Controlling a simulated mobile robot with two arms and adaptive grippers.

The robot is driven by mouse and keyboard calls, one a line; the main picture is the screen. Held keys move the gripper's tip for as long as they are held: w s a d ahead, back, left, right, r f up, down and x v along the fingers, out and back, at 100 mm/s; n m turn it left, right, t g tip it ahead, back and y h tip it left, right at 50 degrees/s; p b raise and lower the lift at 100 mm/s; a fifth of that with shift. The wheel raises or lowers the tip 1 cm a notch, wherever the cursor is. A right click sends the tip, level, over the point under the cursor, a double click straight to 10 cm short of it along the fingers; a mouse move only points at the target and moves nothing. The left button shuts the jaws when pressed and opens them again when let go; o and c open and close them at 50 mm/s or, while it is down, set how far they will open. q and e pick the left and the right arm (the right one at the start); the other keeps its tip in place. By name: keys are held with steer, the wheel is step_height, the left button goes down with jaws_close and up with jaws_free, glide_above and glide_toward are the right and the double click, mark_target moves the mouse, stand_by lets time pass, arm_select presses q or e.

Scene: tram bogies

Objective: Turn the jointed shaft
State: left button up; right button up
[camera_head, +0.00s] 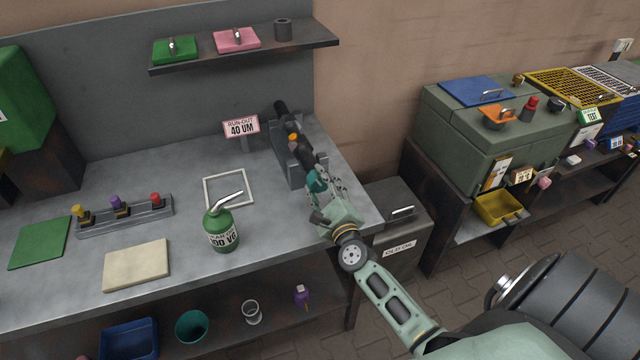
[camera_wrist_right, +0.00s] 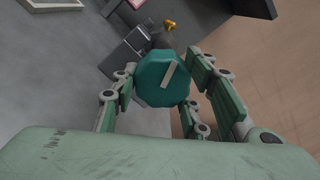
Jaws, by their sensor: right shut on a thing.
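The jointed shaft (camera_head: 293,139) lies in a grey stand (camera_head: 285,153) at the right end of the workbench. It is dark, with an orange part along it and a teal end. My right gripper (camera_head: 320,186) is at the near end of the shaft. In the right wrist view the teal round end (camera_wrist_right: 162,79), with a pale line on its face, sits between the fingers of my right gripper (camera_wrist_right: 165,95). The gripper is shut on this teal end. My left gripper is not in view.
A sign reading "RUN-OUT 40 UM" (camera_head: 241,127) stands left of the shaft. A white square frame (camera_head: 207,190) and a green oil can (camera_head: 221,229) are on the bench. A shelf (camera_head: 245,52) hangs above. An old-oil bin (camera_head: 396,215) stands right of the bench.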

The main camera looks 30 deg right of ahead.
steer(key=n, duration=0.3)
steer(key=shift+f+n+p, duration=0.1)
steer(key=shift+n+p, duration=0.2)
steer(key=shift+n, duration=0.1)
steer(key=n+p, duration=0.1)
steer(key=n, duration=0.3)
steer(key=shift+n, duration=0.3)
steer(key=n+p, duration=0.1)
steer(key=n, duration=0.3)
steer(key=shift+s+f, duration=0.1)
steer(key=n+p, duration=0.1)
steer(key=n, duration=0.3)
steer(key=shift+d, duration=0.1)
steer(key=n, duration=0.3)
steer(key=shift+n+p, duration=0.35)
steer(key=shift+n, duration=0.05)
steer(key=n, duration=0.3)
steer(key=shift+s+d+n+p, duration=0.1)
steer(key=shift+n+p, duration=0.2)
steer(key=n, duration=0.3)
steer(key=shift+n, duration=1.7)
